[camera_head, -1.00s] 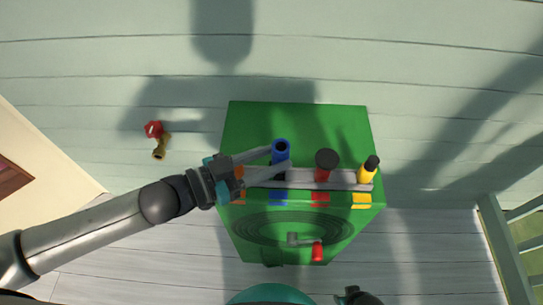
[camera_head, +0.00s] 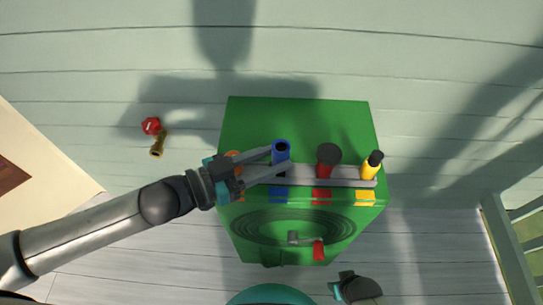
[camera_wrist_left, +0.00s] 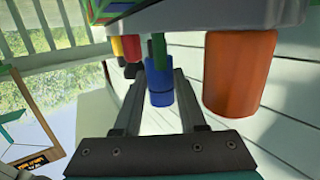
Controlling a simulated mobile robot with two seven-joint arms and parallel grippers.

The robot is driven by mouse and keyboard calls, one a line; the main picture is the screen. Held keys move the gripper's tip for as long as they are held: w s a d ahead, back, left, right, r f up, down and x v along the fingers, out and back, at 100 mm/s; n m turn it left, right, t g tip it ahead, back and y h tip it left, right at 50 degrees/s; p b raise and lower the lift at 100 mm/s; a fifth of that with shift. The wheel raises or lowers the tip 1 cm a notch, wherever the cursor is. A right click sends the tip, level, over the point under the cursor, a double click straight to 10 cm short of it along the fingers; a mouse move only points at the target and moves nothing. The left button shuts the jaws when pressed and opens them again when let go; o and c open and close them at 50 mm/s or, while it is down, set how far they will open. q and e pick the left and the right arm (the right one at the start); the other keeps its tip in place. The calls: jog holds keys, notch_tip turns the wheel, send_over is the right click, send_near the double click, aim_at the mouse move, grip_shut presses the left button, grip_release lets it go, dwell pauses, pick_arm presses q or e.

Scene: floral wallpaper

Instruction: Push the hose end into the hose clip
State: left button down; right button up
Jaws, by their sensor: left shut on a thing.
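A green hose reel box (camera_head: 350,125) stands against the wall, with a grey rail (camera_head: 307,175) along its front top edge. My left gripper (camera_head: 278,158) is shut on a blue hose end (camera_head: 281,147), which stands upright by the rail above a blue mark. In the left wrist view the blue hose end (camera_wrist_left: 160,88) sits between the two fingers, with a green piece above it. I cannot tell whether it is seated in a clip on the rail. My right gripper (camera_head: 346,284) shows at the bottom edge; its jaw state is unclear.
A red-and-black end (camera_head: 328,158) and a yellow-and-black end (camera_head: 371,166) stand along the rail. An orange one (camera_wrist_left: 238,72) is close beside my left gripper. A crank with a red handle (camera_head: 318,249) sticks out in front. A brass tap (camera_head: 157,143) is on the wall.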

dwell(0.3)
pick_arm(q)
jog(key=shift+s+n+p, duration=0.1)
jog(key=shift+n+p, duration=0.2)
jog(key=shift+r+n+t+y+p, duration=0.1)
jog(key=shift+n+t+y+p, duration=0.25)
jog(key=shift+t+y, duration=0.25)
jog(key=shift+a+t, duration=0.1)
jog(key=shift+t, duration=0.2)
jog(key=shift+s+n+p, duration=0.1)
jog(key=shift+n+p, duration=0.15)
jog(key=shift+p, duration=0.65)
jog(key=shift+f+b, duration=0.9)
jog(key=shift+f, duration=0.5)
jog(key=shift+c, duration=2)
grip_release()
